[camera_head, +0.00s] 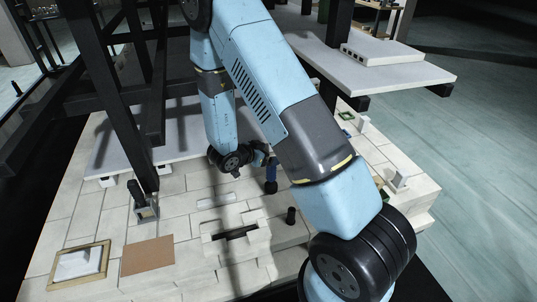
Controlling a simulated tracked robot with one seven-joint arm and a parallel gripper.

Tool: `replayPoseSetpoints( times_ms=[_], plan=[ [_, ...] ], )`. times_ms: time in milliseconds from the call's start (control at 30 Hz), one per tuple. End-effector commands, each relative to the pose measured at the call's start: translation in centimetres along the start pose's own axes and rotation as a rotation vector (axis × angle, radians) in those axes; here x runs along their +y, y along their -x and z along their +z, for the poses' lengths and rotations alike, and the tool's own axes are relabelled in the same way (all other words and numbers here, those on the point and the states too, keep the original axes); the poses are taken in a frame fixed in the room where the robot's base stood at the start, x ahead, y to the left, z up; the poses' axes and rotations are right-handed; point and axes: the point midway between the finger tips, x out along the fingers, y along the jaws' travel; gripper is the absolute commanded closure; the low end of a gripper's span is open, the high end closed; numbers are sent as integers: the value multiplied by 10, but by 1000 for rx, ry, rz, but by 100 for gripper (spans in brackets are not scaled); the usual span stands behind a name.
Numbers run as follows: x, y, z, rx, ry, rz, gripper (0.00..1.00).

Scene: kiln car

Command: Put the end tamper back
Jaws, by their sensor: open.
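My gripper (260,157) is small and partly hidden at the end of my blue arm, above the pale brick deck. Its jaws are open. A slim dark-blue upright piece with a dark lower end (271,181) is right beside it; it may be the end tamper, but I cannot tell for sure, nor whether it touches the jaws. A short black cylinder (291,215) stands on the deck to the lower right of it. A dark narrow slot (236,234) lies in a raised block on the deck.
A dark tool with a pale base (146,209) stands by a black post at left. A framed pale plate (80,263) and a brown board (148,255) lie at front left. A grey shelf (400,72) overhangs the back right. Black posts crowd the left.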

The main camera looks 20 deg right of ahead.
Motion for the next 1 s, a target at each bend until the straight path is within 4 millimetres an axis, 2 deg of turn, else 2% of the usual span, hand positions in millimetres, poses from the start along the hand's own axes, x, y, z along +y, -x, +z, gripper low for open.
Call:
replayPoseSetpoints(
  times_ms=[1000],
  plan=[
    [0,19,-36,0,-2,-1,0]
  ],
)
